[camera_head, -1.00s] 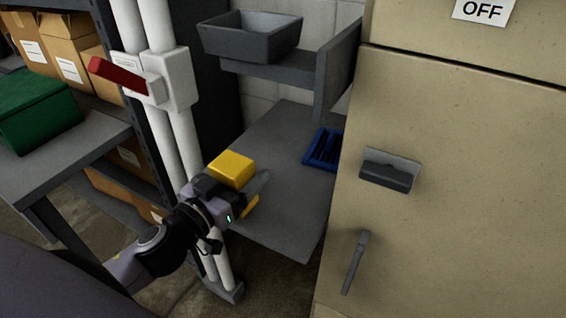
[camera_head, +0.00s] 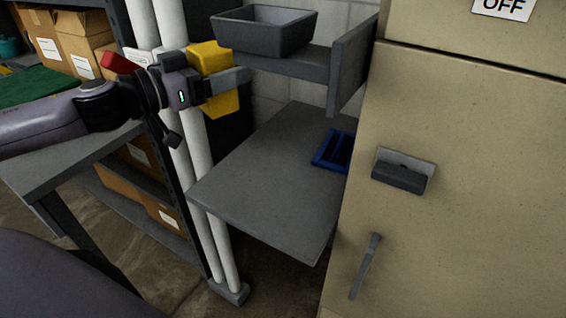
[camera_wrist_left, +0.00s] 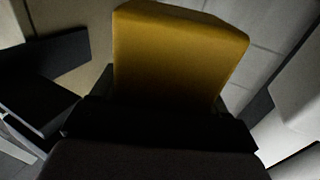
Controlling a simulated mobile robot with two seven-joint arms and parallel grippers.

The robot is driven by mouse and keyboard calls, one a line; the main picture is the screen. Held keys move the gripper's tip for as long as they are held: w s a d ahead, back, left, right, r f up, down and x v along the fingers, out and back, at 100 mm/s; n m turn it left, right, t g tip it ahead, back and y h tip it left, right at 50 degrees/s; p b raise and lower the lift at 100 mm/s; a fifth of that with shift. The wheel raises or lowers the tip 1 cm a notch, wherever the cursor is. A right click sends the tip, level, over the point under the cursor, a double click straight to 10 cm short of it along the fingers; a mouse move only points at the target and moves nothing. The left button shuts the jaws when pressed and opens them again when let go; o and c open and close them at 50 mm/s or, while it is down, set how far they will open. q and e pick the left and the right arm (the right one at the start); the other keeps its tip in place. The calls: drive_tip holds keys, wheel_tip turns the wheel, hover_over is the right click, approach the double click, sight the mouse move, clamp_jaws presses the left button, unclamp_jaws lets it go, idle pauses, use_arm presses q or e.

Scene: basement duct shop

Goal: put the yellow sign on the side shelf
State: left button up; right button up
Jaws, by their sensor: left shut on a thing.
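The yellow sign (camera_head: 222,103) is in my left gripper (camera_head: 226,81), which is shut on it. Yellow shows above and below the grey finger in the head view. The sign (camera_wrist_left: 178,58) fills the upper middle of the left wrist view. I cannot tell which of the two is the side shelf. My right gripper is not in view.
A grey bin (camera_head: 265,32) stands on the upper shelf. A blue tray (camera_head: 331,150) lies at the lower board's right; the rest of that board is clear. A beige cabinet (camera_head: 470,160) stands right.

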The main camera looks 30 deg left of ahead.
use_arm(q)
drive_tip(key=shift+f+b, duration=1.65)
drive_tip(key=shift+f, duration=8.25)
drive_tip(key=o, duration=1.1)
drive_tip(key=shift+f, duration=0.1)
